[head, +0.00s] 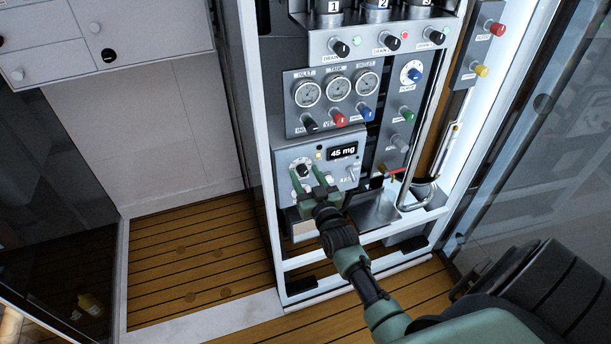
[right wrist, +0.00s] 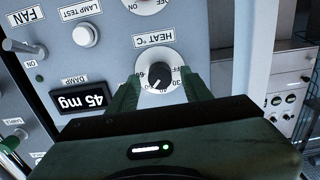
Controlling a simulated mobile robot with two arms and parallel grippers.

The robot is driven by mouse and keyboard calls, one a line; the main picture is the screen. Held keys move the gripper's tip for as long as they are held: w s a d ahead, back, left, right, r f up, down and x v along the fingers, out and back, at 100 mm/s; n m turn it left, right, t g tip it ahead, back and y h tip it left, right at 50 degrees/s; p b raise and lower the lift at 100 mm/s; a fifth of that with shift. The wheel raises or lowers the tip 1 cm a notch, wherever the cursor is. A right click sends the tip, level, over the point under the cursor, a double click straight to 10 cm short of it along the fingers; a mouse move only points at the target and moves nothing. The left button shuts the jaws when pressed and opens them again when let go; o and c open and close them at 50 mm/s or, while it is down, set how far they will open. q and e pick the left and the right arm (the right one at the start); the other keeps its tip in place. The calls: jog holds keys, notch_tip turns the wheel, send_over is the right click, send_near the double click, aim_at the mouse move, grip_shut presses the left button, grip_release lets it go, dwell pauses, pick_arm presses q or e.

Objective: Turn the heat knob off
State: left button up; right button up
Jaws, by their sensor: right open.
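The heat knob (right wrist: 160,78) is black on a round white dial, under the "HEAT °C" label (right wrist: 154,41), which appears upside down in the right wrist view. Its pale pointer mark appears to face the lower left there, away from the OFF marking at the dial's right. In the head view the knob's dial (head: 301,166) is on the lower grey panel. My right gripper (head: 307,174) is open, its green fingers on either side of the knob; it also shows in the right wrist view (right wrist: 160,84). I cannot tell whether they touch it. My left gripper is out of view.
A display (head: 342,153) reads "45 mg" beside the knob. A lamp test button (right wrist: 86,34) and a fan switch (right wrist: 24,48) are close by. Gauges (head: 337,88) and coloured knobs are above. A metal tray (head: 372,213) and pipe (head: 424,150) stand right.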

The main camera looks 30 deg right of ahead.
grip_shut()
